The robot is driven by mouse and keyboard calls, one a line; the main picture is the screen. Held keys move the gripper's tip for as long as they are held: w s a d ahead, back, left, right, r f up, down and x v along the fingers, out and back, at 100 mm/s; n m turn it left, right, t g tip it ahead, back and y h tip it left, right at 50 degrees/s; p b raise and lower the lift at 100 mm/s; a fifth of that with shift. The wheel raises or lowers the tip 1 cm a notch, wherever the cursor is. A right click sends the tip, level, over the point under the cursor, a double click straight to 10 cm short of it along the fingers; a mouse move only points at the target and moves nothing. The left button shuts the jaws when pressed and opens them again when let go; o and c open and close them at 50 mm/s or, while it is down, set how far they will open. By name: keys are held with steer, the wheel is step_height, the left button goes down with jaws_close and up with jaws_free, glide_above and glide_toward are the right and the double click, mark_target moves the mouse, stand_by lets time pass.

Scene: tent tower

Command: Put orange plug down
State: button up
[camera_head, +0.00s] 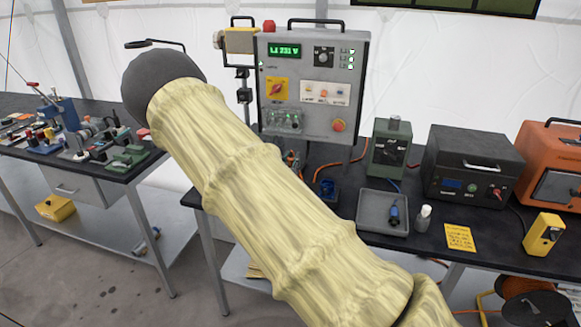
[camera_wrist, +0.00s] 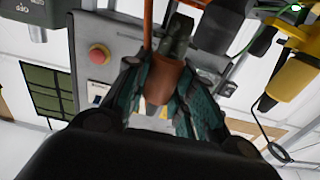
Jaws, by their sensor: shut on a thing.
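The orange plug (camera_wrist: 162,80) is between the teal fingers of my gripper (camera_wrist: 165,92) in the wrist view. My gripper is shut on it. A dark grey connector part (camera_wrist: 178,36) shows just beyond the plug, and I cannot tell whether the two touch. An orange cable (camera_wrist: 148,22) runs beside them. The grey control panel (camera_wrist: 98,70) with its red button is behind. In the head view my sleeved arm covers the middle, and the plug and gripper are hidden.
The control panel (camera_head: 312,85) stands at the back of the black bench. A grey tray (camera_head: 372,224) holding a dark blue connector (camera_head: 394,214) lies right of my arm. A white bottle (camera_head: 423,218), green box (camera_head: 389,148) and dark power unit (camera_head: 470,168) stand nearby.

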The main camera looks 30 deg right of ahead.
steer(key=shift+w+d+f+p, duration=0.1)
steer(key=shift+w+f+p, duration=0.2)
steer(key=shift+f, duration=0.25)
steer(key=shift+w+d+f+p, duration=0.1)
steer(key=shift+w+f+p, duration=0.2)
steer(key=shift+f, duration=0.25)
steer(key=shift+s+f, duration=0.1)
steer(key=shift+f, duration=0.45)
steer(key=shift+f, duration=0.25)
steer(key=o, duration=1)
steer(key=shift+r+p, duration=0.15)
steer(key=shift+p, duration=0.25)
